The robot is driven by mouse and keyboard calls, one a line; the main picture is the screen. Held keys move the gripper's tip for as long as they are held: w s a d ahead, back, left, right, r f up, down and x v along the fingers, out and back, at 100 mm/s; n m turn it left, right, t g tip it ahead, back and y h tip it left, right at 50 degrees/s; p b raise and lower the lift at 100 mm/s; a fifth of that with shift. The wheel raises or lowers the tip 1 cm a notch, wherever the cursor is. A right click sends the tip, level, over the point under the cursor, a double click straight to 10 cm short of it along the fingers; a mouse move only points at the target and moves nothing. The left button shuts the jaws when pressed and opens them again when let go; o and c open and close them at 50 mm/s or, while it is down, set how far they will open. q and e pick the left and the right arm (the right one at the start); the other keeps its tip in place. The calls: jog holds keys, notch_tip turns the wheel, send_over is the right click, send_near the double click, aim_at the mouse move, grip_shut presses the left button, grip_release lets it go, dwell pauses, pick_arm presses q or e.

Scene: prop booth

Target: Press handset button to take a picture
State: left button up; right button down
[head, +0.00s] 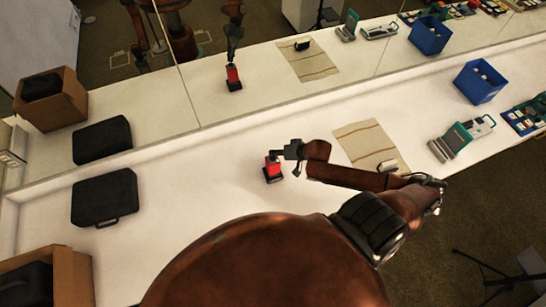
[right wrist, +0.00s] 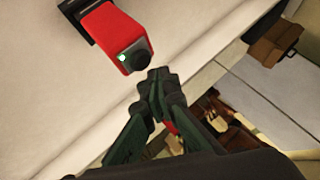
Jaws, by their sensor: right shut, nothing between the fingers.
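The red handset (head: 272,168) stands on a black base on the white table in the head view. In the right wrist view the handset (right wrist: 116,38) shows a black round button (right wrist: 137,56) on its end, with a small green light beside it. My right gripper (head: 278,155) is at the top of the handset in the head view. In the wrist view its fingertips (right wrist: 157,78) are shut, empty and close to the button. Whether they touch it I cannot tell. My left gripper is not in view.
A mirror (head: 215,98) behind the table repeats the scene. A black case (head: 105,197) lies left, a striped cloth (head: 362,140) right. Farther right are a blue bin (head: 479,82) and a green-grey device (head: 452,142). White table around the handset is clear.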

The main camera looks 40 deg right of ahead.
aim_at(274, 158)
jog(key=shift+f, duration=0.35)
jog(key=shift+f, duration=0.5)
dwell(0.7)
jog(key=shift+r+p, duration=0.1)
jog(key=shift+p, duration=0.2)
jog(key=shift+r+p, duration=0.75)
jog(key=shift+p, duration=0.3)
jog(key=shift+r, duration=0.1)
notch_tip(274, 158, up, 3)
jog(key=p, duration=0.3)
jog(key=shift+r+p, duration=0.9)
jog(key=shift+r, duration=0.05)
